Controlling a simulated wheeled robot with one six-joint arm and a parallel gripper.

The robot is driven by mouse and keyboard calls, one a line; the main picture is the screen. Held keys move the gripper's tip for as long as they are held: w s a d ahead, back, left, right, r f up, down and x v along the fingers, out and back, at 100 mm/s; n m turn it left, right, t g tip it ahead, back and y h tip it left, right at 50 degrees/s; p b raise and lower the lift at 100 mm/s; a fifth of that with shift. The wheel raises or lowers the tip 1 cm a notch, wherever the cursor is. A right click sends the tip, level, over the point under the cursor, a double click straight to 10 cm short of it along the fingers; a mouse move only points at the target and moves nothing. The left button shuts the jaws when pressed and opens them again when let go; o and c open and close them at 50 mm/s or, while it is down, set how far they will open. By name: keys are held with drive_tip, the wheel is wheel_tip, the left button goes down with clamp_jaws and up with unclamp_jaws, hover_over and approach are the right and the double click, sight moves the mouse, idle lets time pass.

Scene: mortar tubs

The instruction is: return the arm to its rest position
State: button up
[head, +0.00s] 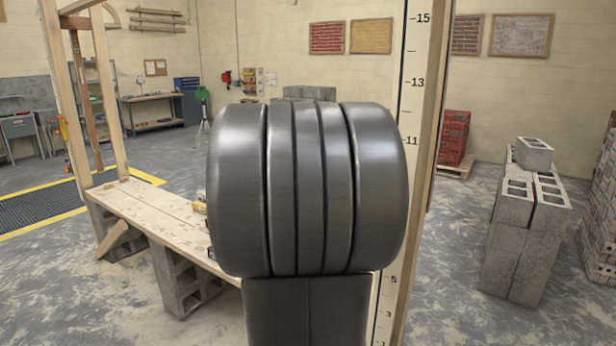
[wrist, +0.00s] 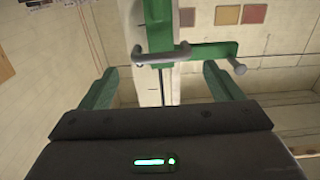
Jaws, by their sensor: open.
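In the wrist view my gripper (wrist: 160,75) shows its dark body across the bottom and two green fingers spread apart. Nothing is held between them. Beyond the fingers a green clamp (wrist: 205,52) with a grey metal handle (wrist: 162,57) sits on a pale upright post (wrist: 153,90). The fingers look apart from the clamp. In the head view my own dark grey arm fills the middle, and my gripper is hidden there.
A numbered post (head: 412,75) in a wooden frame stands just right of my arm. A plank bench (head: 150,215) on concrete blocks is at left. Stacked grey blocks (head: 525,225) and red bricks (head: 453,138) stand at right. Floor between arm and blocks is clear.

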drive_tip(key=p+x, duration=0.1)
drive_tip(key=x, duration=0.6)
drive_tip(key=shift+w+d, duration=0.2)
drive_tip(key=shift+w, duration=0.05)
drive_tip(key=shift+w+d+f+b, duration=0.15)
drive_tip(key=shift+w+f+b, duration=0.1)
drive_tip(key=shift+f+b, duration=0.45)
wheel_tip(320, 180, down, 34)
drive_tip(key=b, duration=2.4)
drive_tip(key=shift+s, duration=0.1)
drive_tip(key=shift+r+v, duration=0.1)
drive_tip(key=shift+v, duration=1.1)
drive_tip(key=shift+r+v, duration=0.15)
drive_tip(key=shift+v, duration=1.05)
drive_tip(key=shift+f, duration=0.1)
